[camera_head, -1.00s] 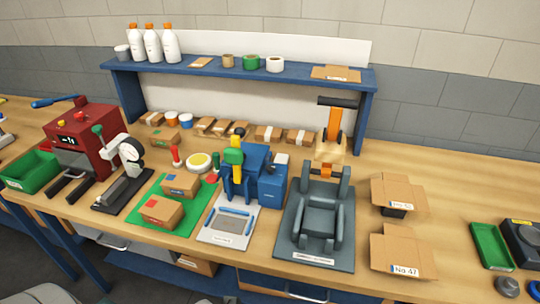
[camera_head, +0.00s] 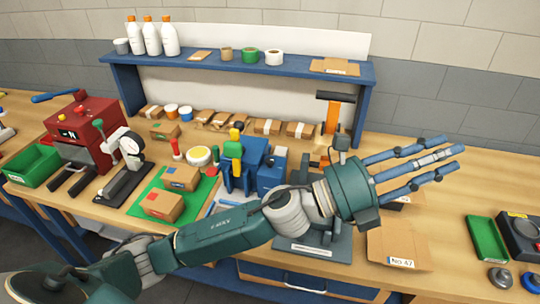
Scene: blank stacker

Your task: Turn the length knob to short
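I cannot tell for sure which part is the length knob; no label for it is readable. The red machine (camera_head: 85,140) at the left has a small dark display and small red and yellow controls on top. The blue machine (camera_head: 255,160) with a green and yellow figure-like part stands mid-table, partly hidden by my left arm. My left gripper (camera_head: 440,158) is open and empty, its fingers straight and apart, pointing right above the table. It is far from the red machine. My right gripper is not in view.
My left arm covers much of the grey fixture (camera_head: 335,250) and part of the cartons at right. A carton marked No 47 (camera_head: 400,245), a green tray (camera_head: 487,238) and a dark device (camera_head: 525,240) stand at right. A blue shelf (camera_head: 220,68) runs behind.

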